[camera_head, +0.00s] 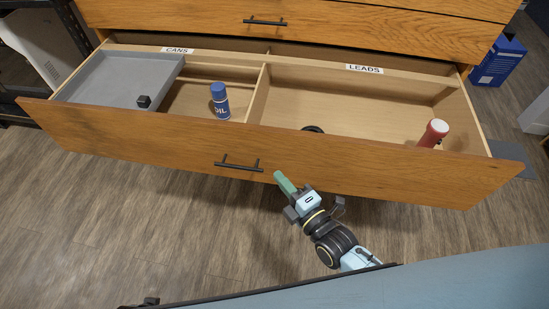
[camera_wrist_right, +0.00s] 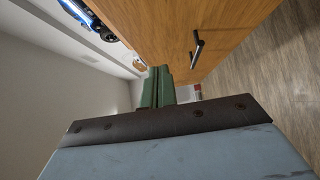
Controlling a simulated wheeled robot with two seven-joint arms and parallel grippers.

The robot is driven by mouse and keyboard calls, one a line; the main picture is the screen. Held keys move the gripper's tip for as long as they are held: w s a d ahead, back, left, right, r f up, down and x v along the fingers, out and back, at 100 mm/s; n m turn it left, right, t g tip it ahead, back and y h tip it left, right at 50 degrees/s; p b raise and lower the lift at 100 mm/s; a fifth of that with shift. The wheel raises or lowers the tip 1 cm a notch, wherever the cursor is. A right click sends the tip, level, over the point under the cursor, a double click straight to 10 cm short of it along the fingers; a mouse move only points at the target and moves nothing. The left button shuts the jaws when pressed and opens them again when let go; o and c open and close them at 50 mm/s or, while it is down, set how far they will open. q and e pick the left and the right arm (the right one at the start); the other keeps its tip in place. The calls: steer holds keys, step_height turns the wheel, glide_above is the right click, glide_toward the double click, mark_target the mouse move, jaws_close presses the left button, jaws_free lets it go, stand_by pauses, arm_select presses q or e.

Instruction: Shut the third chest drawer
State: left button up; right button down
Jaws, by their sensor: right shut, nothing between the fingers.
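The open wooden drawer (camera_head: 140,135) is pulled well out of the chest, with a black bar handle (camera_head: 239,163) on its front. My right gripper (camera_head: 284,183) has green fingers, shut and empty. Its fingertips are at the drawer front, just right of the handle; whether they touch the wood I cannot tell. In the right wrist view, the shut fingers (camera_wrist_right: 158,88) point toward the wooden front (camera_wrist_right: 165,30), and the handle (camera_wrist_right: 197,48) shows to their right. My left gripper does not show.
Inside the drawer are a grey tray (camera_head: 100,75) with a small black block (camera_head: 144,102), a blue oil can (camera_head: 220,100), a red flashlight (camera_head: 433,133) and a partly hidden black item (camera_head: 313,129). A closed drawer (camera_head: 370,25) is above. A blue box (camera_head: 499,62) stands right.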

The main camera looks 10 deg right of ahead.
mark_target(267, 146)
steer(key=w, duration=0.2)
steer(key=w+b, duration=0.1)
steer(key=w, duration=0.1)
steer(key=w+a+b, duration=0.1)
steer(key=w, duration=0.1)
steer(key=shift+w+f, duration=0.15)
steer(key=shift+w, duration=0.15)
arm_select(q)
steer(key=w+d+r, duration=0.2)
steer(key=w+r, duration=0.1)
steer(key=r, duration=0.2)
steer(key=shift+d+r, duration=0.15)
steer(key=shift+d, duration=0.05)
arm_select(e)
steer(key=shift+w+d, duration=0.25)
steer(key=shift+w, duration=0.35)
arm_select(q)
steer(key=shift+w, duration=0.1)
arm_select(e)
steer(key=shift+w+d, duration=0.1)
